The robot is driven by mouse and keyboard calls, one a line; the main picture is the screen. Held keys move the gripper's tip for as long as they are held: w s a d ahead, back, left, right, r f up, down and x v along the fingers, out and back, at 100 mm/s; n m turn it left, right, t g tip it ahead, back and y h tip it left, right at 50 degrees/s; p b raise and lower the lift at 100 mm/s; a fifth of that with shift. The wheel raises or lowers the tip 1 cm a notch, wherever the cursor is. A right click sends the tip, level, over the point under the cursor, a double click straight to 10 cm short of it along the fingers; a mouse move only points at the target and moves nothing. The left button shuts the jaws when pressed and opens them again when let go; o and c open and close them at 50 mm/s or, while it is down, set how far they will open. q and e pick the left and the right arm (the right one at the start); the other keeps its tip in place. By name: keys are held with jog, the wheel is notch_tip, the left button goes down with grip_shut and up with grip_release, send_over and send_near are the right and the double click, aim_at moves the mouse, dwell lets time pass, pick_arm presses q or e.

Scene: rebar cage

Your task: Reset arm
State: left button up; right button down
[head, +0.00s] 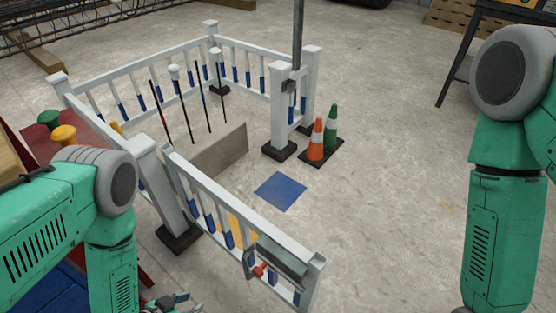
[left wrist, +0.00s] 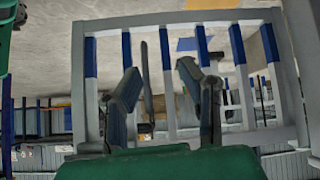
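My left arm comes in from the left in the head view, with its gripper (head: 178,302) partly cut off at the bottom edge. In the left wrist view the two fingers of this left gripper (left wrist: 158,85) stand apart with nothing between them. The white-and-blue railing shows behind the fingers, apart from them as far as I can tell. My right arm hangs down at the right of the head view, and its gripper is out of the frame.
A white fence (head: 145,91) encloses a floor area with thin dark rods and a grey slab (head: 213,152). Its gate (head: 240,212), with a red-handled latch (head: 260,270), stands swung open toward me. Orange (head: 316,142) and green (head: 332,125) cones stand nearby. Floor is clear right of the gate.

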pick_arm(q)
jog(key=s+a+r+n+g+y, duration=0.2)
jog(key=s+r+n+g+y, duration=0.15)
jog(key=s+r, duration=0.3)
jog(key=s+a+r+n+g+y, duration=0.2)
jog(key=s+r+g, duration=0.2)
jog(key=s+r, duration=0.25)
notch_tip(320, 180, up, 13)
jog(key=p, duration=1.3)
jog(key=shift+w+r+m+h, duration=0.2)
jog(key=shift+w+m+h, duration=0.15)
jog(key=shift+w, duration=0.1)
jog(key=shift+w+f+t, duration=0.1)
jog(key=shift+t, duration=0.15)
